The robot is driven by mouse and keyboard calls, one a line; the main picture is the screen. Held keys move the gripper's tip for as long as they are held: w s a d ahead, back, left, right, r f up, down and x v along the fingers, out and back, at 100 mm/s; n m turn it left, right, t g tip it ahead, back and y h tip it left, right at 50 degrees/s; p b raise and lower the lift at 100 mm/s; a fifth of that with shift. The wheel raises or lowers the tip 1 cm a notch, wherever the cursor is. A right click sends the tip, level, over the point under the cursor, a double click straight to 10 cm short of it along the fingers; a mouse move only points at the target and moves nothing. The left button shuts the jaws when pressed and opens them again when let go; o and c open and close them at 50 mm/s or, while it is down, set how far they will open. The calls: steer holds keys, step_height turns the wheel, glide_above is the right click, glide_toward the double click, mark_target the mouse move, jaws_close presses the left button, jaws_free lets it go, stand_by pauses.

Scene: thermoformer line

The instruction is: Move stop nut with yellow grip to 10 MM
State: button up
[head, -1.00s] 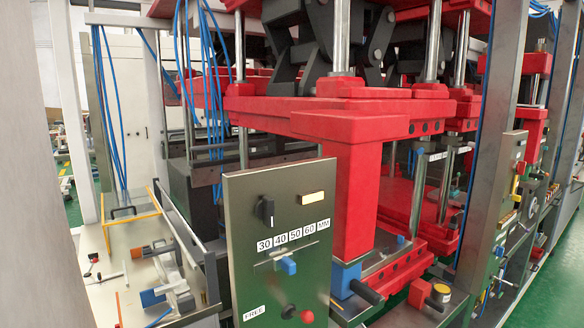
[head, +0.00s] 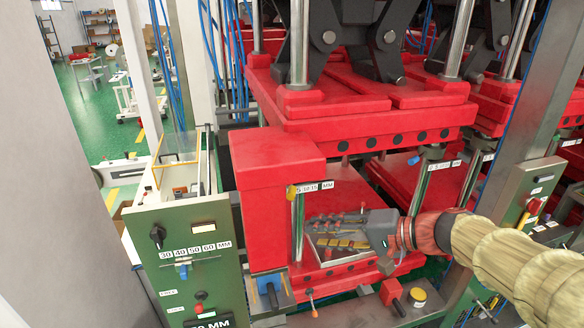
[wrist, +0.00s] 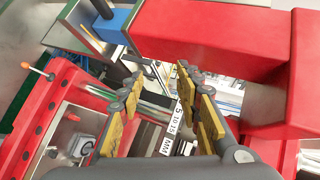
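The stop nut with the yellow grip (head: 291,192) shows small in the head view, at the left end of a white scale (head: 315,187) that reads 5, 10, 15 MM. It sits beside an upright metal rod in front of the red press. My gripper (head: 312,231) is below and right of the nut, apart from it, with its fingers pointing left. In the wrist view my gripper (wrist: 157,76) has its yellow-padded fingers spread and nothing held between them. The scale (wrist: 168,122) shows between the fingers there; I cannot make out the nut in that view.
A red block (head: 275,185) stands close left of the rod. A green panel (head: 190,240) with a blue slider (head: 182,270) is further left. Another scale (head: 440,166) with a blue grip (head: 413,160) is to the right.

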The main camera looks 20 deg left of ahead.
steer(key=m+t+y+p, duration=0.1)
steer(key=y+p, duration=0.1)
steer(key=p, duration=0.1)
glide_toward(291, 194)
steer(key=w+a+f, duration=0.2)
steer(key=p+x, duration=0.1)
steer(key=x, duration=0.7)
steer(key=shift+a+r, duration=0.15)
steer(key=shift+a, duration=0.05)
steer(key=shift+c, duration=0.9)
jaws_close()
